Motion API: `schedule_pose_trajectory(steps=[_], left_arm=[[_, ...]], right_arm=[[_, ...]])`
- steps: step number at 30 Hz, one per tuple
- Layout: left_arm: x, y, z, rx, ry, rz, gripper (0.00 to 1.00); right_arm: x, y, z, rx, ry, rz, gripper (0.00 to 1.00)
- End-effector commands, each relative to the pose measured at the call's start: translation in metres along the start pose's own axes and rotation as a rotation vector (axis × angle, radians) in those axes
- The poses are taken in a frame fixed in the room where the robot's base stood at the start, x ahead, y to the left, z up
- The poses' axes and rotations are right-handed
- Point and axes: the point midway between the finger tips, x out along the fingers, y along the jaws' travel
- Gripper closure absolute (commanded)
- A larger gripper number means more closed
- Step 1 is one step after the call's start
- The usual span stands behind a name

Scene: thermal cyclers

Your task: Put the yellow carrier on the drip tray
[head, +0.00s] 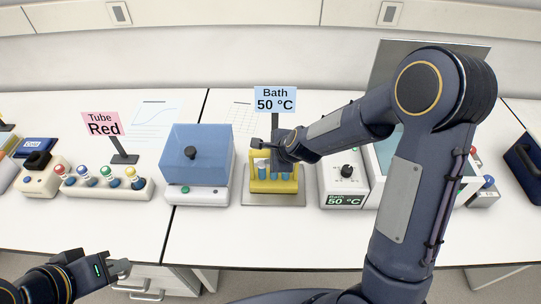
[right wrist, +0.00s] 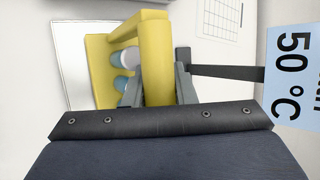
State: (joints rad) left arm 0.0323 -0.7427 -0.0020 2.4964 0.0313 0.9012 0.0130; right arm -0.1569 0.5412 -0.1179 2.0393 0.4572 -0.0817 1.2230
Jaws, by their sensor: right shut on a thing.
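The yellow carrier (head: 273,186) holds several blue tubes with pale caps and stands upright over the grey drip tray (head: 258,200), between the blue-lidded device and the bath. I cannot tell whether its base touches the tray. My right gripper (head: 283,160) is shut on the carrier's top handle. In the right wrist view, the yellow carrier (right wrist: 155,55) runs between the two fingers (right wrist: 155,88), and the drip tray (right wrist: 75,60) shows beside it. My left gripper (head: 122,270) is empty and looks open, low at the left in front of the table.
A device with a blue lid (head: 196,155) stands left of the tray. The water bath (head: 345,185) is close on the right. A "Bath 50 °C" sign (head: 275,100) stands behind. The front table strip is clear.

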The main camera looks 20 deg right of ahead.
Motion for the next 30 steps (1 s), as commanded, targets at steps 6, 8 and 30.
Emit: schedule_pose_trajectory(steps=[6, 8, 30], left_arm=[[0.0, 0.0, 0.0, 0.0, 0.0, 0.0, 1.0], [0.002, -0.001, 0.001, 0.0, 0.0, 0.0, 1.0], [-0.006, 0.003, -0.003, 0.0, 0.0, 0.0, 1.0]], right_arm=[[-0.001, -0.001, 0.001, -0.001, -0.001, -0.002, 1.0], [0.001, 0.001, 0.0, -0.001, -0.001, -0.002, 1.0], [-0.029, -0.003, 0.002, -0.003, -0.001, -0.005, 0.54]])
